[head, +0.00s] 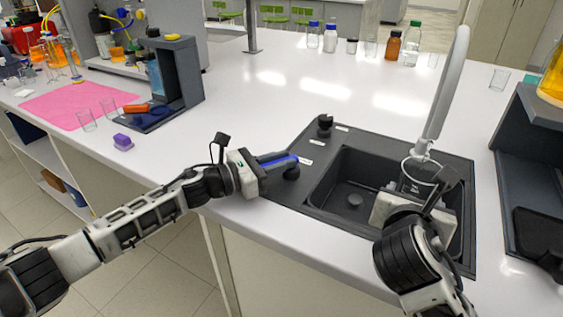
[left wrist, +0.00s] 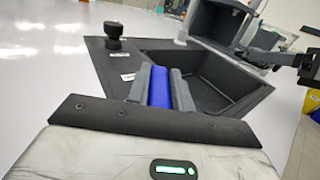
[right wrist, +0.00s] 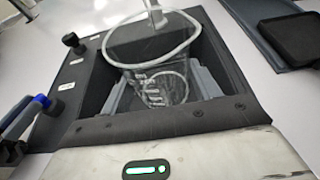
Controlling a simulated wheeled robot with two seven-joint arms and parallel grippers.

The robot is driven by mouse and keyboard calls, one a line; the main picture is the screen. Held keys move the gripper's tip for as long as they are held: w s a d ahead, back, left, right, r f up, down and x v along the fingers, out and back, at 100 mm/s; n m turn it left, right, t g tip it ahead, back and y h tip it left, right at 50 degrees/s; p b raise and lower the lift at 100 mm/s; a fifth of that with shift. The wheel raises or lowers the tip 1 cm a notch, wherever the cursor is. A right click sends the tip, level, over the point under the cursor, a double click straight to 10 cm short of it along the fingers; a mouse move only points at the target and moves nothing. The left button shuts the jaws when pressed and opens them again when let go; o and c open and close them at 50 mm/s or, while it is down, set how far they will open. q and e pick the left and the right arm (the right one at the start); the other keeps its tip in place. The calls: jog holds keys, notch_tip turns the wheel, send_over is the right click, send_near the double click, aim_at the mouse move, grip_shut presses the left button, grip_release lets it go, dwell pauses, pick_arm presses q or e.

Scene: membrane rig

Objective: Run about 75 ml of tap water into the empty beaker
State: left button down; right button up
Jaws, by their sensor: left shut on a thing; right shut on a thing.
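The blue tap lever (head: 280,160) stands on the sink's dark left deck. My left gripper (head: 284,168) is shut on it; the left wrist view shows the blue lever (left wrist: 159,88) between both fingers. The clear glass beaker (right wrist: 155,75) is upright in my right gripper (right wrist: 160,92), which is shut around its sides. In the head view the beaker (head: 419,170) is over the sink basin, below the grey spout (head: 445,90). In the right wrist view the spout's tip (right wrist: 155,14) is above the beaker's rim. White marks show on the glass. I cannot make out water in it.
The dark sink (head: 345,165) is set in the white bench, with a second black knob (head: 324,122) at its back left. A dark stand (head: 530,150) is close on the right. Bottles stand behind.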

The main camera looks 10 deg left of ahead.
pick_arm(q)
jog(key=shift+w+a+m+g+h, duration=0.1)
jog(key=shift+w+m+g+h, duration=0.05)
jog(key=shift+m+g+h, duration=0.45)
jog(key=shift+w+a+m+g+h, duration=0.1)
jog(key=shift+m+g+h, duration=0.25)
jog(key=shift+g, duration=0.35)
jog(key=c, duration=1.2)
grip_release()
jog(key=shift+c, duration=0.2)
jog(key=v, duration=1.2)
jog(key=shift+r, duration=0.1)
